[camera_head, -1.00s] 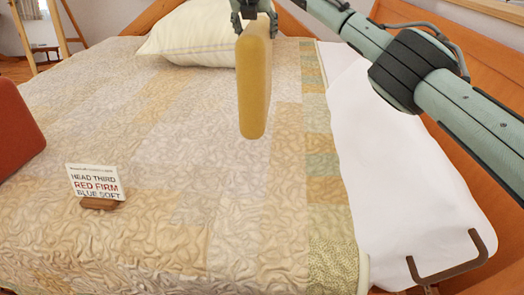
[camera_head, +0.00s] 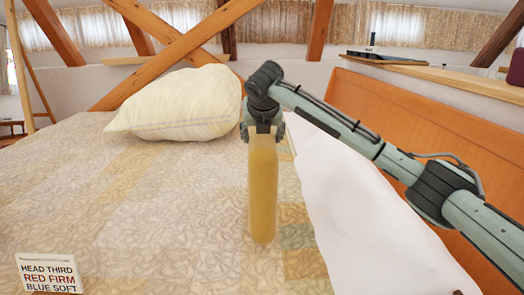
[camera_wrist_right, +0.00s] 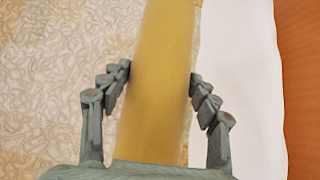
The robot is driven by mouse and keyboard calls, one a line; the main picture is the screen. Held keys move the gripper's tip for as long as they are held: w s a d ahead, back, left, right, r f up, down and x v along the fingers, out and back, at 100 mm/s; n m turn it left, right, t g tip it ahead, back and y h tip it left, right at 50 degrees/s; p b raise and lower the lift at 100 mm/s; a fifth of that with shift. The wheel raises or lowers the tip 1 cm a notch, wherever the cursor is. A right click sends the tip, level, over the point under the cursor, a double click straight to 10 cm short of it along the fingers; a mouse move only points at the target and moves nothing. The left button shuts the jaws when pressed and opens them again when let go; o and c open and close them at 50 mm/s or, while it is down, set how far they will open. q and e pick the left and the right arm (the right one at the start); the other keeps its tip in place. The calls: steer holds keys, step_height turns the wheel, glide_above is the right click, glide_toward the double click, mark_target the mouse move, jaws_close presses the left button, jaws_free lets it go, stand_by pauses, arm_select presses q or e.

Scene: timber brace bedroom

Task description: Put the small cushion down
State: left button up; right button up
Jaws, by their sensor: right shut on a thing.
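The small cushion (camera_head: 263,190) is yellow and hangs upright, narrow edge toward me, in the head view. My right gripper (camera_head: 263,135) is shut on its top edge. In the right wrist view the cushion (camera_wrist_right: 155,85) runs between the two fingers of my right gripper (camera_wrist_right: 160,85), one finger on each side. The cushion is over the patterned quilt (camera_head: 150,220) of the bed; I cannot tell whether its lower end touches the quilt. My left gripper is not in view.
A cream pillow (camera_head: 185,103) lies at the bed's far end. A small sign (camera_head: 48,273) reading "HEAD THIRD RED FIRM BLUE SOFT" stands at the near left. A white sheet (camera_head: 355,200) and a wooden side board (camera_head: 400,120) lie to the right. The quilt's middle is clear.

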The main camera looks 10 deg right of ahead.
step_height(320, 180, down, 4)
steer(key=shift+r, duration=0.15)
steer(key=o, duration=1.9)
steer(key=v, duration=1.2)
